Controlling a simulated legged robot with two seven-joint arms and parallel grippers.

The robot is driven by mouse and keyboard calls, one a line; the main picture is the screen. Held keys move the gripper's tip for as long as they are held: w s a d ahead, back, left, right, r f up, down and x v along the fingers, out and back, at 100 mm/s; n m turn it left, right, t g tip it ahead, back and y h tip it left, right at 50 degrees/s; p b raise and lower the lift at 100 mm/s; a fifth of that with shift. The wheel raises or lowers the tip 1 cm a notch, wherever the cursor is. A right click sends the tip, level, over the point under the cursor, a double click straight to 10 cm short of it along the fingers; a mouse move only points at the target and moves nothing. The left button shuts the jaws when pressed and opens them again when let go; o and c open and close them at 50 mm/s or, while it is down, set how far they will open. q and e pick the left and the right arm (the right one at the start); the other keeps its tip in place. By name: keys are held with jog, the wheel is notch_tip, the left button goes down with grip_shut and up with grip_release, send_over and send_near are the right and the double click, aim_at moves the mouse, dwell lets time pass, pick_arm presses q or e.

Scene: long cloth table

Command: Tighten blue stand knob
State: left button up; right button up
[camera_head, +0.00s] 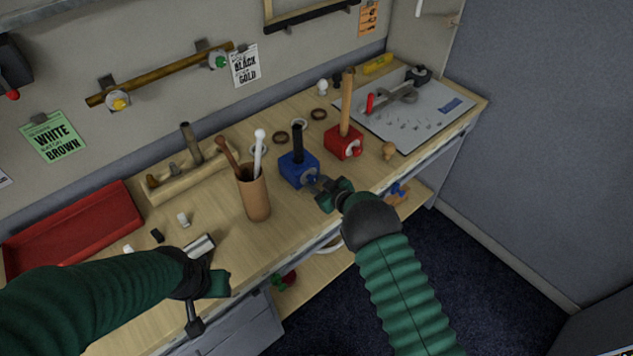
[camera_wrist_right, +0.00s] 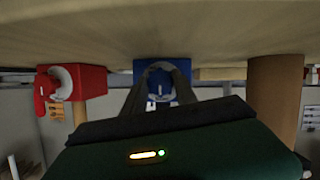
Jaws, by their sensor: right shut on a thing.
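The blue stand (camera_head: 297,170) sits on the wooden table with a dark upright post in its top. Its knob (camera_head: 311,180) is on the front face, partly covered by my right gripper (camera_head: 317,183). In the right wrist view the blue stand (camera_wrist_right: 178,68) appears upside down, and the two dark fingers of my right gripper (camera_wrist_right: 161,92) reach either side of the knob and are shut on it. My left gripper (camera_head: 207,275) is low at the table's front left, well away from the stand; its fingers are not clear.
A red stand (camera_head: 344,143) with a wooden post is to the right of the blue one. A brown cup (camera_head: 256,198) with sticks stands close on its left. A silver cylinder (camera_head: 199,245) is by my left gripper. A red tray (camera_head: 72,232) lies far left.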

jog(key=shift+w+a+r, duration=0.1)
jog(key=shift+a+r, duration=0.1)
jog(key=shift+r, duration=0.05)
grip_shut()
jog(key=shift+w+d+r, duration=0.1)
jog(key=shift+d, duration=0.15)
jog(key=shift+w+r+m+g+y, duration=0.1)
jog(key=shift+m+g+y, duration=0.4)
jog(key=shift+m, duration=0.4)
jog(key=shift+d+m+y+b, duration=0.15)
jog(key=shift+m+y+b, duration=0.35)
jog(key=shift+m, duration=0.4)
pick_arm(q)
jog(key=shift+a+f, duration=0.15)
jog(key=shift+f, duration=0.4)
pick_arm(e)
jog(key=shift+m+g+y, duration=0.4)
jog(key=shift+w, duration=0.1)
jog(key=o, duration=0.6)
grip_release()
jog(key=o, duration=0.4)
jog(key=shift+f, duration=0.25)
